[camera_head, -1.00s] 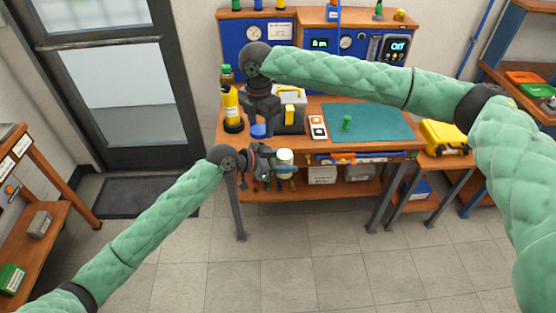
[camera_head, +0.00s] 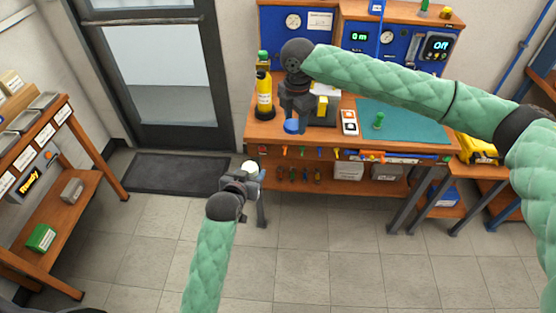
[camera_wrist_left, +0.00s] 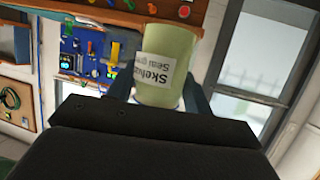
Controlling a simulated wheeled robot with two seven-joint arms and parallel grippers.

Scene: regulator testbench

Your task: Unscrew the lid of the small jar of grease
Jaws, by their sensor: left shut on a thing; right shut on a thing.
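A round blue lid (camera_head: 292,126) is at the fingertips of my right gripper (camera_head: 293,115), over the bench's front left corner. The right gripper is shut on it, apart from the jar. Whether the lid touches the bench cannot be told.
The bench (camera_head: 340,137) bears a yellow bottle (camera_head: 264,98), a grey and yellow box (camera_head: 327,105), a button panel (camera_head: 349,122) and a teal mat (camera_head: 405,125). A shelf unit (camera_head: 60,190) stands at left. The floor between is clear.

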